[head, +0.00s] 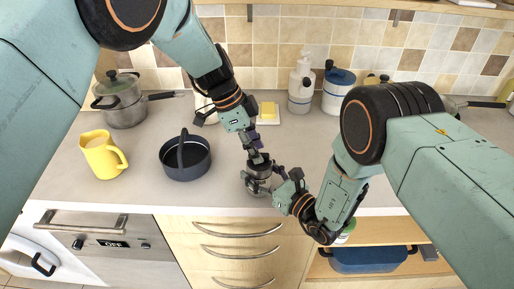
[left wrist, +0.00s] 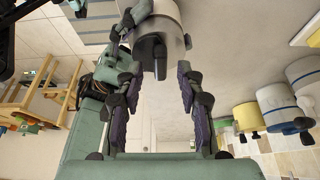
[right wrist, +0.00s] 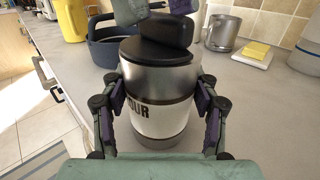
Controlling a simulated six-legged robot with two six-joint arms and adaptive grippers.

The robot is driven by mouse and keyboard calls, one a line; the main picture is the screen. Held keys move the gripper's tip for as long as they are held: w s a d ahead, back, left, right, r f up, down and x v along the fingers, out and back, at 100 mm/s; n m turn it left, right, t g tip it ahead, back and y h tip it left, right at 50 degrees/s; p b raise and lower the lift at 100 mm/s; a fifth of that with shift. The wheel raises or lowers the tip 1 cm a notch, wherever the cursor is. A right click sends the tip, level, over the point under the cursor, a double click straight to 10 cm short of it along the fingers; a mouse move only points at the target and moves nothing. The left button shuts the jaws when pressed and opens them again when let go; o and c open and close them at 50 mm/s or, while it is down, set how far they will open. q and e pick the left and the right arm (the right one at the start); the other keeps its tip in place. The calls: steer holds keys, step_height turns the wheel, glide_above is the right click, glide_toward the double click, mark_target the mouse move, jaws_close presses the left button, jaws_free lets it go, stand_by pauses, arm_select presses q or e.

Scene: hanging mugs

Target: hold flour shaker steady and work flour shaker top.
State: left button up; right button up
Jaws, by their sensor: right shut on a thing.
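The flour shaker (head: 261,172) stands upright near the counter's front edge. In the right wrist view the shaker (right wrist: 160,95) is a steel cylinder with a white band reading "OUR", a black lid and a black top knob (right wrist: 166,32). My right gripper (head: 277,181) is shut on the shaker's body, with its fingers (right wrist: 156,108) on both sides. My left gripper (head: 256,153) is above the shaker, pointing down. In the left wrist view its fingers (left wrist: 157,72) are spread apart, with the dark knob (left wrist: 150,48) between their tips. Contact there is hard to tell.
A dark blue pot (head: 186,170) and a yellow jug (head: 101,157) stand to the left. A steel saucepan (head: 121,105) is at the back left. A butter dish (head: 268,113), white bottle (head: 302,85) and blue-lidded canister (head: 338,90) stand at the back. The counter's front edge is close.

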arm_select(q)
steer(key=shift+d+f, duration=0.2)
steer(key=shift+f, duration=0.3)
jaws_close()
